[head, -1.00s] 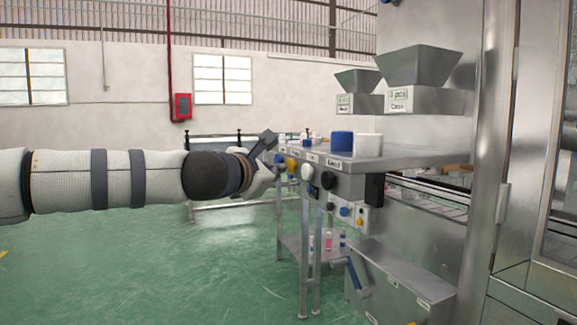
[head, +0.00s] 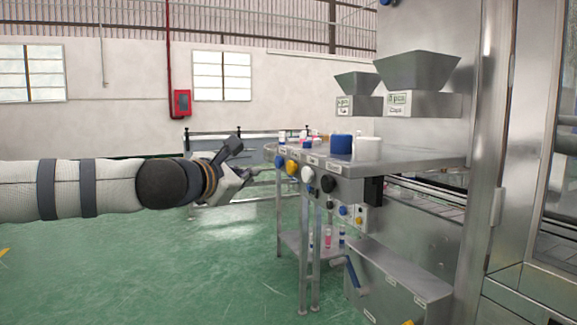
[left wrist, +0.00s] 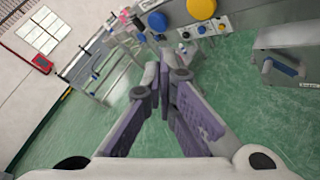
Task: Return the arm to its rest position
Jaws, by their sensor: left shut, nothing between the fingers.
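My left arm reaches in from the left in the head view. Its gripper (head: 238,178) is in the air left of the steel workbench (head: 400,160), apart from it. In the left wrist view the two fingers (left wrist: 168,82) come together at their tips, with nothing between them. Open green floor shows beyond the fingers. My right gripper is in no view.
The bench carries a blue container (head: 341,144) and a white one (head: 368,148); knobs, including a yellow one (head: 293,167), are on its front. Two hoppers (head: 417,70) hang above. A steel box (head: 400,285) stands below. Green floor (head: 150,270) is free at left.

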